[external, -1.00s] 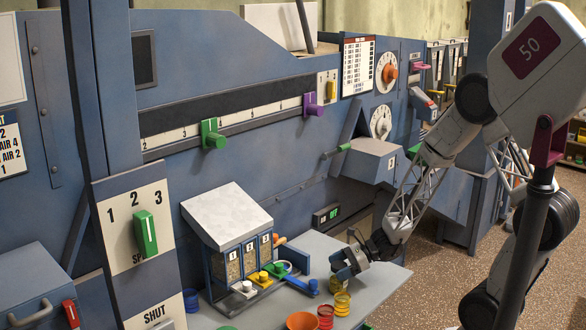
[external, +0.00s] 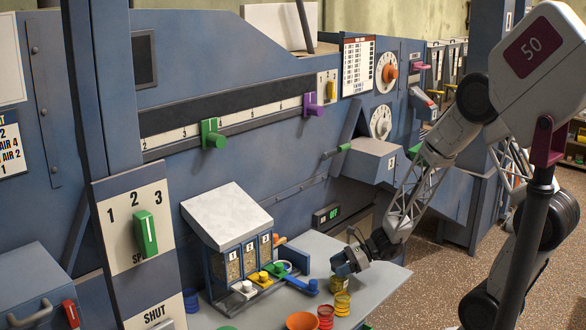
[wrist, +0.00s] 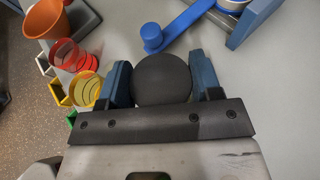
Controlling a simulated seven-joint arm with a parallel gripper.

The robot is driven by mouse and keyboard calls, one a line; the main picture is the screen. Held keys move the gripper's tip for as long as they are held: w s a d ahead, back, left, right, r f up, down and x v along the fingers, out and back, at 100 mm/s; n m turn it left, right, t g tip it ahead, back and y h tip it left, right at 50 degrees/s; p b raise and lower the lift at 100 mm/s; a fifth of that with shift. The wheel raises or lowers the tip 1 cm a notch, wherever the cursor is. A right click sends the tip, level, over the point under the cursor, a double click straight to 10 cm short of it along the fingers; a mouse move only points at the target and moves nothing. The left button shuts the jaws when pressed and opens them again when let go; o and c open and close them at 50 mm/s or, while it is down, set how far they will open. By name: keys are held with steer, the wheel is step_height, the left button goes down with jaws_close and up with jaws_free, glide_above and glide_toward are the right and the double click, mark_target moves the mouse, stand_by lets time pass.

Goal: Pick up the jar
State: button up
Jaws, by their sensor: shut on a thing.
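The jar shows in the wrist view as a round dark lid (wrist: 163,78) between the two blue fingers of my gripper (wrist: 160,84). The fingers are shut on it from both sides. In the external view my gripper (external: 347,264) is low over the grey table, and a small yellowish body (external: 338,284), apparently the jar, shows just below the fingers. The fingers hide its upper part. I cannot tell whether its base touches the table.
A yellow cup (external: 342,303), a red cup (external: 325,314) and an orange bowl (external: 302,321) stand close by. A hopper unit (external: 228,215) with a blue lever (external: 302,286) is to the left. Clear grey table (external: 382,283) lies to the right.

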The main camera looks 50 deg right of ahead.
steer(key=shift+r, duration=0.6)
step_height(320, 180, up, 2)
steer(key=shift+r, duration=0.1)
steer(key=s+d+r, duration=0.1)
steer(key=s+d, duration=0.1)
steer(key=s, duration=1.4)
steer(key=shift+w+r, duration=0.15)
